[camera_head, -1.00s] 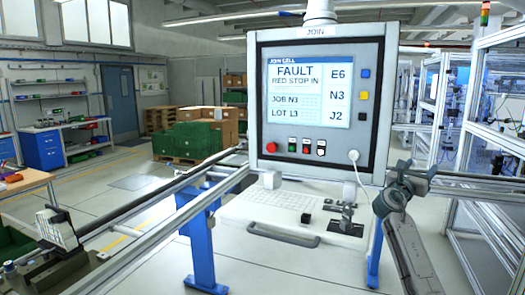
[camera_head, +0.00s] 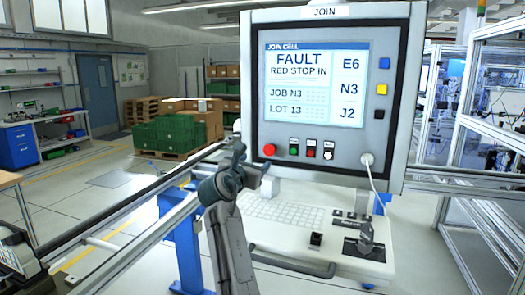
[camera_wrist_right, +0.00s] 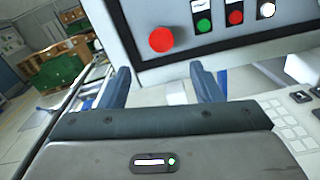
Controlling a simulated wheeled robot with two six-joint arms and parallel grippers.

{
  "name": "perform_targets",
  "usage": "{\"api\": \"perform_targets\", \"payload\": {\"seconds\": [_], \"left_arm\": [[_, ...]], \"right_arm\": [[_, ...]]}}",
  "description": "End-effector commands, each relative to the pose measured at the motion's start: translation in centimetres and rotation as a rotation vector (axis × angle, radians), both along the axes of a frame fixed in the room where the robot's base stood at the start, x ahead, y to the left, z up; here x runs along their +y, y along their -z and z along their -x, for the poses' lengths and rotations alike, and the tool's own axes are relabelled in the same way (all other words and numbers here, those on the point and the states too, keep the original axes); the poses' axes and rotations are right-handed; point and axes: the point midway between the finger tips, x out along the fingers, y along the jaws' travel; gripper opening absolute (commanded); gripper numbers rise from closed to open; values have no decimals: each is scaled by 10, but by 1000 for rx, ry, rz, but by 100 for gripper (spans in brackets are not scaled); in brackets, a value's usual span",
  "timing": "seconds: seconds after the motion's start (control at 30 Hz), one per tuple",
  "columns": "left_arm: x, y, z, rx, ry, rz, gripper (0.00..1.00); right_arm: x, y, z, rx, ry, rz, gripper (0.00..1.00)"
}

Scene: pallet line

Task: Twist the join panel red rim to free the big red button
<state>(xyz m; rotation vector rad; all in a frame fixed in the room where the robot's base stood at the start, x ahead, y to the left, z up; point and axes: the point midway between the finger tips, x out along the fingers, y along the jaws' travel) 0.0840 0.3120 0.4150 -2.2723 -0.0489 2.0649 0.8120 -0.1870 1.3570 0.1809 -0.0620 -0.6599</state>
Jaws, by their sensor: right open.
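The join panel (camera_head: 270,160) faces me, its screen (camera_head: 314,85) reading FAULT, RED STOP IN. The big red button (camera_head: 269,150) is at the lower left of the panel face, and it also shows in the right wrist view (camera_wrist_right: 160,39). A separate rim around it cannot be made out. My right gripper (camera_head: 238,150) is just left of and below the button in the head view. In the right wrist view its two fingers (camera_wrist_right: 165,82) are apart and empty, with the button beyond them and not touched. My left gripper is not clearly in view.
Green, red and white small buttons (camera_head: 311,149) sit right of the red button. A keyboard shelf (camera_head: 285,235) with a handle juts out below the panel. A white cable (camera_head: 372,185) hangs at the right. Rails (camera_head: 130,215) run at the left.

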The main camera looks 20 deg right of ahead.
Motion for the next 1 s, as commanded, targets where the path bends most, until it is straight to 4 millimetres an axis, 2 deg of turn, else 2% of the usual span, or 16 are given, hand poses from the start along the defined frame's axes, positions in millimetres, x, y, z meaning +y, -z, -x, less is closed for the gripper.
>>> {"api": "perform_targets", "payload": {"seconds": [0.07, 0.17, 0.6, 0.8, 1.0], "left_arm": [[0, -3, 1, 1, 0, 0, 33], [0, -10, 1, 1, 0, 0, 33], [0, -44, 0, 0, 0, 0, 33], [0, -48, 0, 0, 0, 1, 33], [-1, -48, 0, 0, 0, 1, 33]], "right_arm": [[2, -2, -3, 0, -5, -3, 59], [-6, -4, -12, 0, -4, -2, 59], [-53, -3, -73, 1, -4, -2, 59], [-62, -1, -84, 1, -5, -4, 59], [-63, 0, -85, 0, -4, -4, 59]]}}
